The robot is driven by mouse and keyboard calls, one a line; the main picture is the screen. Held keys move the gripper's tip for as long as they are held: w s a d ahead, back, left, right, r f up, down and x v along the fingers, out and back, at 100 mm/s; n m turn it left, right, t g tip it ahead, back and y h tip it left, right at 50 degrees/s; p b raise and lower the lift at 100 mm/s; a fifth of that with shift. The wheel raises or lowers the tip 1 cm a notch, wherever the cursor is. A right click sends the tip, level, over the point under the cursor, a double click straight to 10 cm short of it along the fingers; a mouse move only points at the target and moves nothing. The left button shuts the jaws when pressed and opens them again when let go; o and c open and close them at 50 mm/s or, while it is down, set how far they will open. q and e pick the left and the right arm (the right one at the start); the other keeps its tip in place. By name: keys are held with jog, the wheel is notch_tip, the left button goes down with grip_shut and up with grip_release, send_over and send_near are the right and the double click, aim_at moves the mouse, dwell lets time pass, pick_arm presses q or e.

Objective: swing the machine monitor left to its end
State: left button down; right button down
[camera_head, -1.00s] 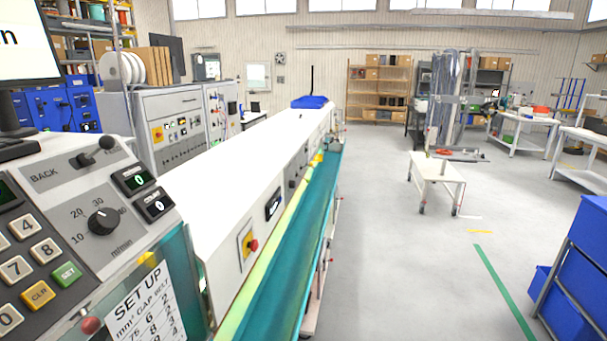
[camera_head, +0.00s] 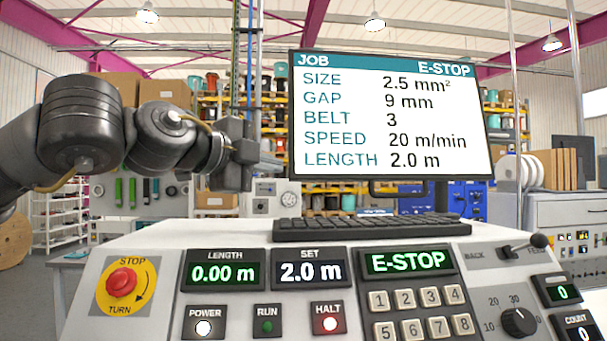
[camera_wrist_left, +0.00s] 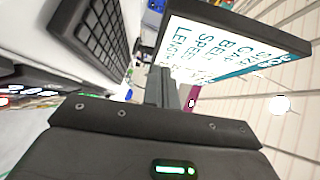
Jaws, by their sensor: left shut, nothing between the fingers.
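The machine monitor (camera_head: 390,120) stands on a bent arm behind the console. Its lit screen faces me and shows job settings and E-STOP. My left gripper (camera_head: 276,165) comes in from the left, with its fingertips at the lower left edge of the monitor. The fingers are shut with nothing between them. In the left wrist view the fingers (camera_wrist_left: 164,88) point at the monitor (camera_wrist_left: 225,50), close beside its edge. I cannot tell whether they touch it. My right gripper is not in view.
A black keyboard (camera_head: 370,227) lies on the console top below the monitor. The console (camera_head: 150,240) carries a red stop button (camera_head: 123,282), number keys and a speed knob (camera_head: 518,321). Shelves with reels (camera_head: 215,110) stand behind. Space right of the monitor looks clear.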

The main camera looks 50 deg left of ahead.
pick_arm(q)
jog(key=p, duration=0.4)
send_near(311, 178)
jog(key=w+d, duration=0.2)
jog(key=w, duration=0.2)
jog(key=shift+w+a+f+p, duration=0.1)
jog(key=shift+w+a+p, duration=0.25)
jog(key=shift+a+p, duration=0.2)
jog(key=shift+w+a+p, duration=0.35)
jog(key=shift+a+p, duration=0.15)
jog(key=shift+a, duration=0.05)
jog(key=shift+w+a+f, duration=0.15)
jog(key=shift+a+f, duration=0.1)
jog(key=shift+a, duration=0.25)
jog(key=shift+d, duration=0.2)
jog(key=shift+a, duration=0.1)
